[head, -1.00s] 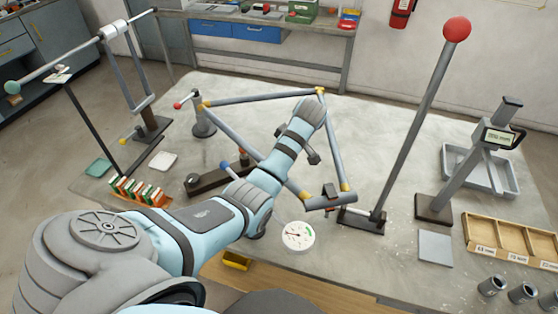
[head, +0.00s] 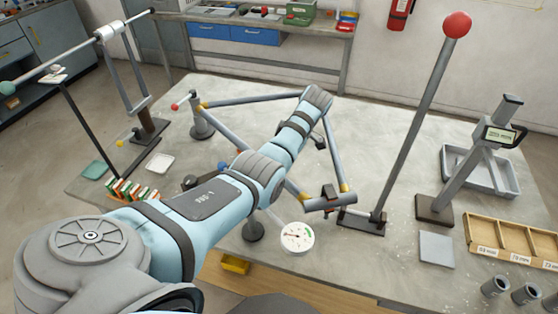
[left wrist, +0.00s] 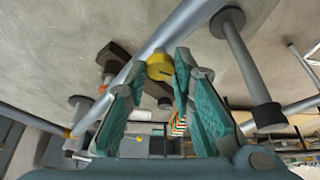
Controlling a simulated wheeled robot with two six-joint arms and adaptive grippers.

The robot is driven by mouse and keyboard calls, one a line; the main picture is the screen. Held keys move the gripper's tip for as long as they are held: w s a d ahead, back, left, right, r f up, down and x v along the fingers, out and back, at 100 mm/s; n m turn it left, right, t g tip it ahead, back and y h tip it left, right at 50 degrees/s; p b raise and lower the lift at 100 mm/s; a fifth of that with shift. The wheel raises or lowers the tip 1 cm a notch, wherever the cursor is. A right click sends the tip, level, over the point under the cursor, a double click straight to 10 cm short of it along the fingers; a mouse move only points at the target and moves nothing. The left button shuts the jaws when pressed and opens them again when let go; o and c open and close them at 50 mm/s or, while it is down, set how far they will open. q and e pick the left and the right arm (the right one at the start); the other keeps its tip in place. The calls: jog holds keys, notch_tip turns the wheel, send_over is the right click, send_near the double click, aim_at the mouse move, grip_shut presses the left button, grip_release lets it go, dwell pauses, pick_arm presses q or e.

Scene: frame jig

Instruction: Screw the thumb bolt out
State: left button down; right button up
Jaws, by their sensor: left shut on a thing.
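In the left wrist view a yellow thumb bolt (left wrist: 160,67) with a dark line on its head sits between the teal-padded fingertips of my left gripper (left wrist: 160,78), which is shut on it. A grey tube of the frame (left wrist: 168,45) passes right beside the bolt. In the head view the tube frame (head: 262,99) with yellow joints stands on the bench. My left arm reaches across it, and the gripper (head: 318,141) is mostly hidden under my wrist; the bolt is hidden there. My right gripper is in neither current view.
A round white dial (head: 297,236) lies near the bench's front edge. A tall post with a red ball (head: 457,25) and a stand with a small display (head: 500,135) rise at right. A blue-knobbed lever (head: 222,165) is close beside my forearm. Bench (head: 385,110) behind my wrist is clear.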

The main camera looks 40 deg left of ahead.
pick_arm(q)
jog(key=shift+s+d+f, duration=0.1)
jog(key=shift+s+f, duration=0.05)
jog(key=shift+f, duration=0.05)
jog(key=c, duration=1.4)
grip_release()
jog(key=shift+o, duration=0.3)
jog(key=shift+a, duration=0.2)
jog(key=shift+d+r, duration=0.1)
jog(key=shift+r, duration=0.05)
